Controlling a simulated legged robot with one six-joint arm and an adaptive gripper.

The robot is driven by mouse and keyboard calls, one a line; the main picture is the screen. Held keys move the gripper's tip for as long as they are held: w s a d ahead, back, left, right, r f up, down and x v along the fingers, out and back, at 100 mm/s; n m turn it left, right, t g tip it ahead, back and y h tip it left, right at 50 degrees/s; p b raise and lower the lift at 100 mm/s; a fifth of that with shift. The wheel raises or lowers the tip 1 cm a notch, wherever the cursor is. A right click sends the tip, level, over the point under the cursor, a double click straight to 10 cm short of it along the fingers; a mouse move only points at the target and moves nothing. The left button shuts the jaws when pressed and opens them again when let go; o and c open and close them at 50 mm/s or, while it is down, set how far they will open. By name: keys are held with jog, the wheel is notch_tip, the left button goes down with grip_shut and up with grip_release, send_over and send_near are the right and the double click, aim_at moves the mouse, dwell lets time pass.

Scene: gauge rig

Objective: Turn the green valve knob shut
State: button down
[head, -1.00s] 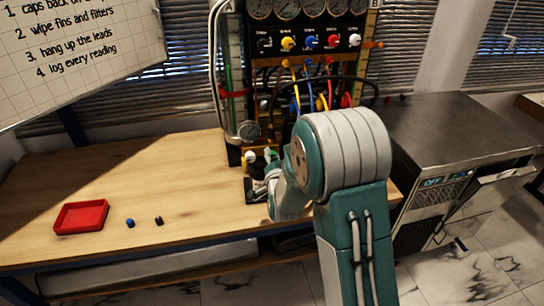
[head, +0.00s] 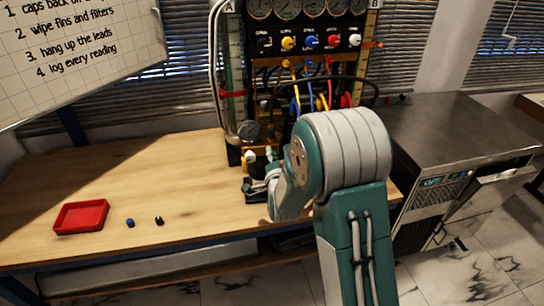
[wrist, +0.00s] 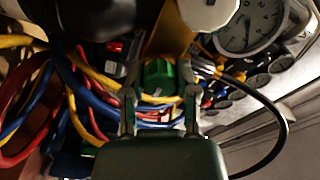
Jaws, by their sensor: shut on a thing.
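The green valve knob (wrist: 158,77) shows in the wrist view between the two fingers of my gripper (wrist: 159,98). The fingers stand on either side of it and are closed on it. In the head view my gripper (head: 257,172) is at the foot of the gauge rig (head: 305,60), at the back of the bench. There my arm and the rig's lower parts hide most of the knob.
A round gauge (wrist: 249,22) is at the upper right of the wrist view. Colored hoses (wrist: 88,88) run close to my gripper. A red tray (head: 82,217) and small blue and black caps lie on the left of the wooden bench (head: 180,175), which has clear room.

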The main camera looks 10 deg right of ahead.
jog(key=shift+f, duration=0.2)
jog(key=shift+c, duration=1.8)
grip_release()
jog(key=shift+r, duration=0.1)
jog(key=s+a, duration=0.1)
jog(key=s, duration=1.1)
jog(key=shift+w, duration=0.1)
jog(key=s+r+n+g, duration=0.4)
jog(key=s, duration=0.4)
jog(key=s+r+n+g+y, duration=0.1)
jog(key=s+r+n+g, duration=0.2)
jog(key=s, duration=0.5)
jog(key=s+r+n+g, duration=0.4)
jog(key=s+n+g, duration=0.1)
jog(key=s, duration=0.3)
jog(key=shift+s+d+r+n+y, duration=0.35)
jog(key=shift+d+n, duration=0.1)
jog(key=shift+n, duration=0.35)
